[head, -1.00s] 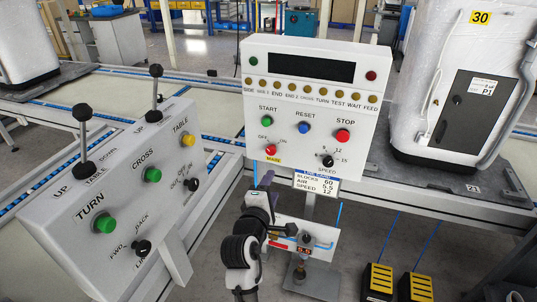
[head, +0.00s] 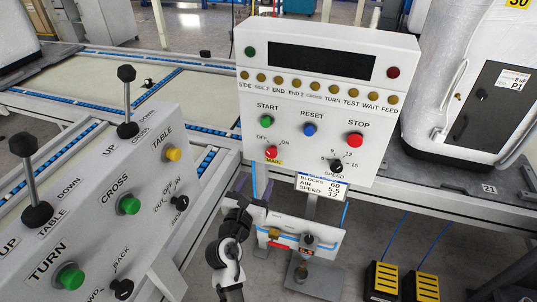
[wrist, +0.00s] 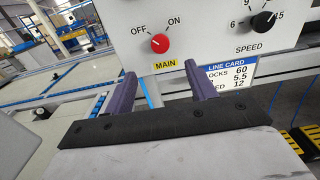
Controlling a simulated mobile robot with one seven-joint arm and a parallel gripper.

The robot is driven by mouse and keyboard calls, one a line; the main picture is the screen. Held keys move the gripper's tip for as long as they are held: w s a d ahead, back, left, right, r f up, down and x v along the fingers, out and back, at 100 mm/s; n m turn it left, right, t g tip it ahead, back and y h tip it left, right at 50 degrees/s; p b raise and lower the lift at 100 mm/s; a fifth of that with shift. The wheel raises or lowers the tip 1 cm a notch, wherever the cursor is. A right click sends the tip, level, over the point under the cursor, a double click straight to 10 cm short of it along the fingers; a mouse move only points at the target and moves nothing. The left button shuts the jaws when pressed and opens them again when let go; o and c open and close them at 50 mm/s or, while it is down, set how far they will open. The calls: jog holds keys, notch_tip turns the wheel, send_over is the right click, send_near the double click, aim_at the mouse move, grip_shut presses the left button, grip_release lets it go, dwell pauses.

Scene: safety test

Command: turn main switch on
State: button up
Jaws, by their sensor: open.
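The main switch is a red knob (head: 272,153) above the yellow MAIN label, at the lower left of the upright white control panel (head: 224,100). It also shows in the wrist view (wrist: 160,43), with OFF at its upper left and ON at its upper right. Its small white mark appears to point up-left, toward OFF. My gripper (head: 254,187) is just below the panel's lower left edge in the head view. In the wrist view my gripper (wrist: 161,83) has its two purple fingers wide apart and empty, below the knob and not touching it.
The black SPEED knob (head: 336,166) is right of the switch, with the line card (head: 321,187) under it. START (head: 266,121), RESET (head: 309,130) and STOP (head: 355,140) buttons are above. A sloped console (head: 100,230) with tall levers stands at left.

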aim_at(270, 155)
jog(key=p+x, duration=0.1)
jog(key=x, duration=1)
jog(key=shift+w+p, duration=0.15)
jog(key=shift+p, duration=0.15)
jog(key=shift+c, duration=0.5)
jog(key=c, duration=0.9)
